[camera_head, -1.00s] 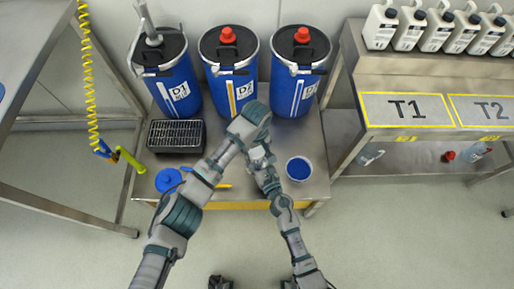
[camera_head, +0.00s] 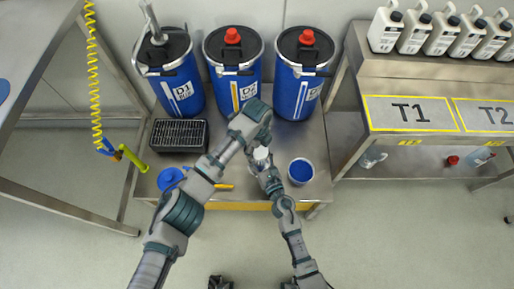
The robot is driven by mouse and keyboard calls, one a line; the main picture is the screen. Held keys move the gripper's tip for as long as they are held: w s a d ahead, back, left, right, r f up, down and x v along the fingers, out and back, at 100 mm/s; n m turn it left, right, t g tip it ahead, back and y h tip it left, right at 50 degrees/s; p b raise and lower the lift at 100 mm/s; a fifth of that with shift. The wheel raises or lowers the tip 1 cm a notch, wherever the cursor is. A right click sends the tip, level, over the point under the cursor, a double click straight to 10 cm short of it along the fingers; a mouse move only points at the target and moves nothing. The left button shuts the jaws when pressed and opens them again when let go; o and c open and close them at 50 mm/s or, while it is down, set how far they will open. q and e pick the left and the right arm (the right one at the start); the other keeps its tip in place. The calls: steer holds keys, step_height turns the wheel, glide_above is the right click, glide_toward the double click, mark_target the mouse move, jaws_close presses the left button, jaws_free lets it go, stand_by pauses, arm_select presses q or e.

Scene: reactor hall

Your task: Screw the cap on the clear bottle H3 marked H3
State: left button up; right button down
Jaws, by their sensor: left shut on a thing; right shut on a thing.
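My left gripper (camera_head: 263,138) comes over from the left, its wrist bent down above the middle of the steel table (camera_head: 230,165). My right gripper (camera_head: 264,164) reaches up from below, just under the left one. A small whitish thing (camera_head: 261,153) shows between the two grippers. It may be the cap or top of the clear bottle H3, but it is too small to tell and no H3 mark can be read. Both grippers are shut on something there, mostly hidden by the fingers. I cannot tell whether cap and bottle touch.
Blue drums, including D1 (camera_head: 177,75) and D2 (camera_head: 234,75), stand along the back. A black grated box (camera_head: 179,135), a blue lid (camera_head: 170,178) and an open blue-filled container (camera_head: 301,171) flank my arms. Right, a steel bench (camera_head: 410,140) carries white canisters (camera_head: 414,35).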

arm_select(q)
steer(key=m, duration=0.5)
steer(key=shift+w+d+r, duration=0.1)
steer(key=shift+w+d, duration=0.05)
steer(key=shift+w, duration=0.05)
steer(key=m, duration=0.4)
steer(key=shift+d, duration=0.2)
steer(key=o, duration=0.8)
steer(key=shift+s, duration=0.1)
step_height(320, 180, up, 12)
steer(key=shift+f, duration=0.1)
